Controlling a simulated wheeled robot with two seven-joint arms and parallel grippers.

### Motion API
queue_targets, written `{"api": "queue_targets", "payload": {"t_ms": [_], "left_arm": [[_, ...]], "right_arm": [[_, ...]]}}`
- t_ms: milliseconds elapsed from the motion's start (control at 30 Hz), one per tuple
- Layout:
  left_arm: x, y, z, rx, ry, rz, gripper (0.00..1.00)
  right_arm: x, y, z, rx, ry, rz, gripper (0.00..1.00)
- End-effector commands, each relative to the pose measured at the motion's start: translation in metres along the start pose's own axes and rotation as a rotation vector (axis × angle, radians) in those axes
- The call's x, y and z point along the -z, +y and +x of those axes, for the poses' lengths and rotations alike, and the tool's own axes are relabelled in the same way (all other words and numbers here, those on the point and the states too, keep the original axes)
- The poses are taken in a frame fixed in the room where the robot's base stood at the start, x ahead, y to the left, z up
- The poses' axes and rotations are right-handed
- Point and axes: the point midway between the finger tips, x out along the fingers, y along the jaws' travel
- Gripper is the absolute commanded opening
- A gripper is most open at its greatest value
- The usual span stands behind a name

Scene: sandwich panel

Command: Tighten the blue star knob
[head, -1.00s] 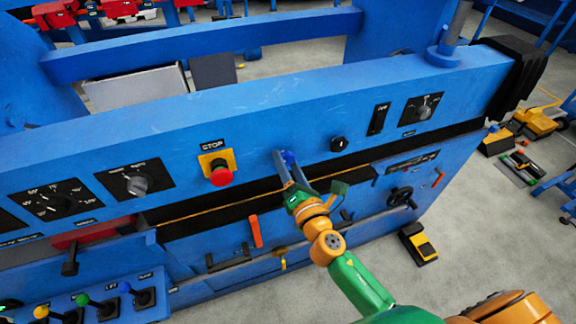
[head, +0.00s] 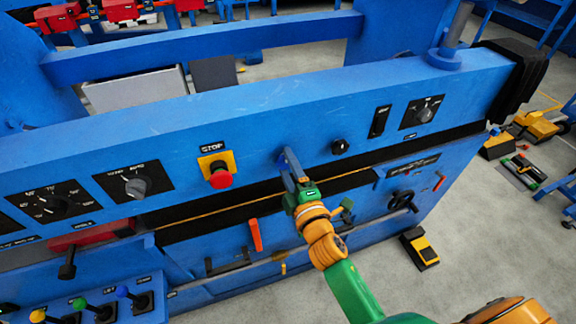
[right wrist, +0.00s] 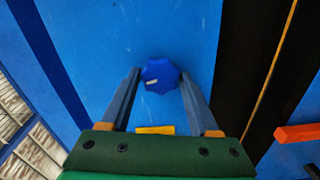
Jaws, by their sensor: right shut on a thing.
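The blue star knob (right wrist: 160,74) sits on the blue machine panel (right wrist: 112,20). It has a lobed rim and a small pale mark on its face. My right gripper (right wrist: 160,76) has one finger on each side of the knob and is shut on it. In the head view the right gripper (head: 288,155) reaches up to the panel from below, to the right of the red stop button (head: 220,176). Its fingers largely hide the knob there. My left gripper is in neither view.
A black selector knob (head: 340,146) and a rotary switch (head: 423,112) are on the panel to the right of the gripper. An orange lever (head: 255,234) and a black handwheel (head: 402,199) sit lower down. A dark slot runs below the panel face.

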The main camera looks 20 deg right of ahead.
Motion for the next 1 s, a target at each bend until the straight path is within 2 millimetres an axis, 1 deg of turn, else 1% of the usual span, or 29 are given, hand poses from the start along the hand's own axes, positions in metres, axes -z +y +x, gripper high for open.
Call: {"api": "queue_targets", "payload": {"t_ms": [200,400,633,1000], "left_arm": [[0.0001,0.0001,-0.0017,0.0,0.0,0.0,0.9],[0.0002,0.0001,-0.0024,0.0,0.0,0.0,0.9],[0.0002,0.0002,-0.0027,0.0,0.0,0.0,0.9],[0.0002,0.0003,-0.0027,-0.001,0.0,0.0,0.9]], "right_arm": [[0.0002,0.0011,0.0001,-0.001,0.0,0.13,0.06],[0.0002,0.0013,0.0001,-0.001,0.001,0.201,0.06],[0.0003,0.0014,0.0001,-0.002,0.002,0.235,0.06],[0.0004,0.0016,0.0002,-0.002,0.002,0.239,0.06]]}}
